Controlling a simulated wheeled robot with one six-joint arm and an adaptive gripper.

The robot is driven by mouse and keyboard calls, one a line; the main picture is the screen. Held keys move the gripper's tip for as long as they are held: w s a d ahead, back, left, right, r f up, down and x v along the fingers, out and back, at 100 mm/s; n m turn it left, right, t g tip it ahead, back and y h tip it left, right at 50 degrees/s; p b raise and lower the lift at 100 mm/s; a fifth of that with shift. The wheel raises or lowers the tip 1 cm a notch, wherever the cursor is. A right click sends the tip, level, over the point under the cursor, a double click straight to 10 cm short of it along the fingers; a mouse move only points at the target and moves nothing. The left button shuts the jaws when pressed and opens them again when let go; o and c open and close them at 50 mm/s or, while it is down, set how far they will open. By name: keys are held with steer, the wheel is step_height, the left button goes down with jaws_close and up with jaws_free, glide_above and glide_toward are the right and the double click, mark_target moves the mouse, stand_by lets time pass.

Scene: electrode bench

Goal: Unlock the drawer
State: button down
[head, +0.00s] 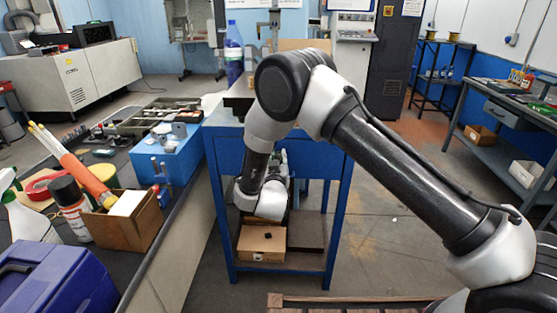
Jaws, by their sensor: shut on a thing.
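My arm reaches over a blue-framed table (218,190), and its wrist hangs in front of the table's open middle. My gripper is hidden behind the wrist, so its fingers and anything in them do not show. No lock or key can be made out.
A long bench at left holds a cardboard box (128,226), a spray bottle (28,218), a blue case (58,282) and trays. A grey workbench (490,150) is at right. Floor right of the table is clear.

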steer(key=n, duration=0.4)
steer(key=shift+a, duration=0.1)
steer(key=n, duration=0.8)
steer(key=shift+n, duration=0.3)
steer(key=shift+f+n, duration=0.1)
steer(key=shift+n, duration=1.6)
steer(key=shift+a, duration=0.1)
steer(key=c, duration=1.3)
jaws_free()
steer(key=shift+o, duration=0.2)
steer(key=shift+s, duration=0.1)
